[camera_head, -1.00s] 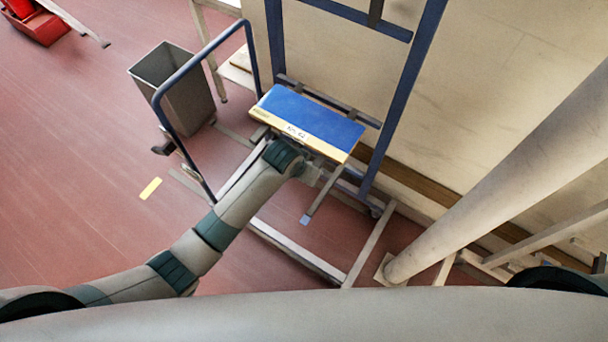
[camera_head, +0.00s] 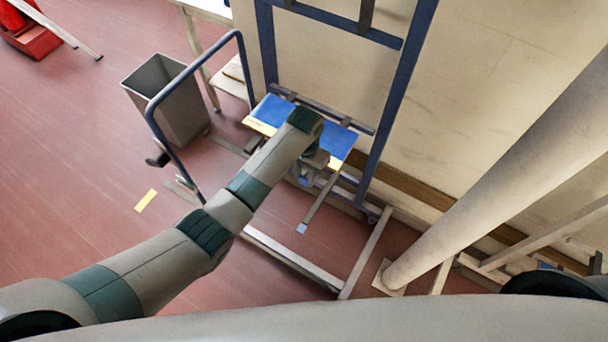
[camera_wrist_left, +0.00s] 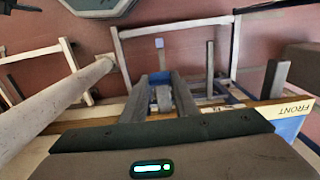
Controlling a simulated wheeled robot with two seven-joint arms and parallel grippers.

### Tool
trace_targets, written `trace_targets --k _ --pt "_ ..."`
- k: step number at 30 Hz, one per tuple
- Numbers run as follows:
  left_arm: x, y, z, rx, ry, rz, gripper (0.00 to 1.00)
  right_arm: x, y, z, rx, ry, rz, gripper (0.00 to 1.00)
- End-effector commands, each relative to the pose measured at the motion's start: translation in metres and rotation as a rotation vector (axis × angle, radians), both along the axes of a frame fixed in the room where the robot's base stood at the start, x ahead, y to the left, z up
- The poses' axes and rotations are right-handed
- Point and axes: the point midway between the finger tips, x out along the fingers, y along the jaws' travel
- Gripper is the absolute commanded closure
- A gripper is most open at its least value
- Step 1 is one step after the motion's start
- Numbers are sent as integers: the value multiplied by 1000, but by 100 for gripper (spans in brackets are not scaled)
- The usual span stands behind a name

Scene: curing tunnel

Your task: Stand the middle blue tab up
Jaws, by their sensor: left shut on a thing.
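My left gripper (camera_head: 308,172) is at the near edge of a blue-topped board (camera_head: 340,139), partly hidden by my wrist. In the left wrist view its fingers (camera_wrist_left: 161,92) are shut on a small blue tab (camera_wrist_left: 161,78), which also shows beside my gripper in the head view (camera_head: 303,181). The fingers hide much of it; I cannot tell its tilt or whether it is the middle one. A grey bar with a pale blue end (camera_head: 302,228) sticks out towards me, and its end shows past the fingers in the left wrist view (camera_wrist_left: 159,43). My right gripper is out of view.
The board is on a blue-framed cart (camera_head: 397,95) by a beige wall. A blue handrail (camera_head: 193,68) and a grey bin (camera_head: 165,98) stand left. A thick pale post (camera_head: 505,165) rises on the right. The red floor at left is mostly clear.

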Motion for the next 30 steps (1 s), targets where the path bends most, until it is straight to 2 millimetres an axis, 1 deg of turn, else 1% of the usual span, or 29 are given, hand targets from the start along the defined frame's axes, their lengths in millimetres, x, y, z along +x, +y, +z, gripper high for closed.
trace_targets --k 5,6,7,8,17,22,26,30 --pt "-1 0 -1 0 1 0 96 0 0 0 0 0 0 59" --pt "-1 0 -1 0 1 0 66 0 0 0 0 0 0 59" --pt "-1 0 -1 0 1 0 59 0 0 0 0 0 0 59" --pt "-1 0 -1 0 1 0 55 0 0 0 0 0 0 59" --pt "0 0 0 0 0 0 55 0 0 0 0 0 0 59" --pt "1 0 5 -2 -2 0 55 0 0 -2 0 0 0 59" --pt "1 -1 15 -3 -3 0 55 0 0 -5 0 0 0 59" --pt "1 -1 34 -4 -5 0 55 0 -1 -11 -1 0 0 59"
